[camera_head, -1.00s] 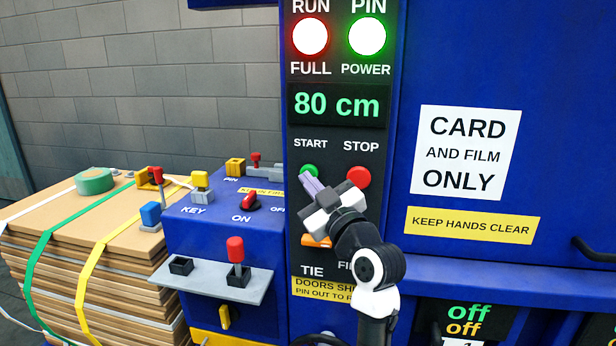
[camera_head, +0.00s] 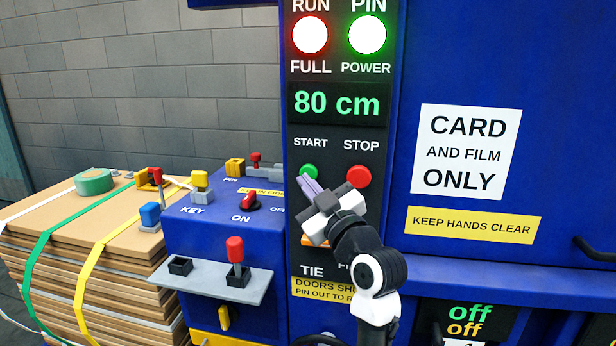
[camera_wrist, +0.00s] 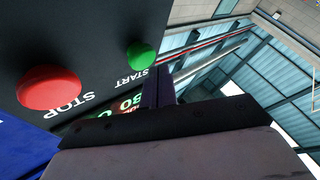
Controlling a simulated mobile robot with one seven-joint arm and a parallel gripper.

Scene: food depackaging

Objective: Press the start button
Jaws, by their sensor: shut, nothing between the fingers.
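The green start button (camera_head: 309,171) sits on the dark panel (camera_head: 340,270) under the word START. The red stop button (camera_head: 359,176) is to its right. My gripper (camera_head: 306,181) is shut and empty, with its fingertips just below the start button in the head view. The shut fingers (camera_wrist: 158,88) are close beside the start button. I cannot tell whether they touch it.
A display (camera_head: 338,104) reads 80 cm, below lit red and green lamps. An orange part (camera_head: 312,240) is partly hidden behind my gripper. To the left are a blue control box (camera_head: 215,240) with a red-knobbed lever (camera_head: 235,250) and strapped cardboard (camera_head: 85,270).

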